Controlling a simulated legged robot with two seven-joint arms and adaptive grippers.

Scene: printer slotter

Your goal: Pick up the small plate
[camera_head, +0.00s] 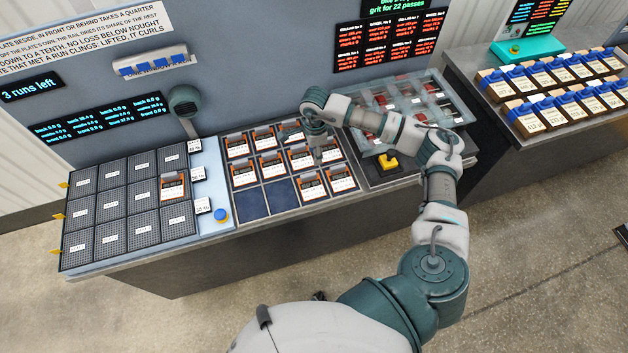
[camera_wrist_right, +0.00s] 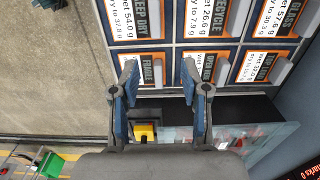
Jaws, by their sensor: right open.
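Several small plates with orange-edged white labels and grey grips stand in a blue-celled tray (camera_head: 251,205) in the middle of the bench. One small plate (camera_head: 302,156) is close beside my right gripper (camera_head: 317,153) in the head view. My right gripper is open and empty, above the right part of the tray, and its hand hides part of the back row. In the right wrist view my open fingers (camera_wrist_right: 160,75) point at a near-row plate (camera_wrist_right: 152,68) labelled FRAGILE. Another plate (camera_head: 172,187) sits on the dark rack at the left. My left gripper is not seen.
A dark gridded rack (camera_head: 112,235) fills the left bench. A blue button (camera_head: 221,215) lies between rack and tray. A yellow button (camera_head: 388,161) and a clear-covered case (camera_head: 440,99) are right of the tray. Two tray cells at front left are empty.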

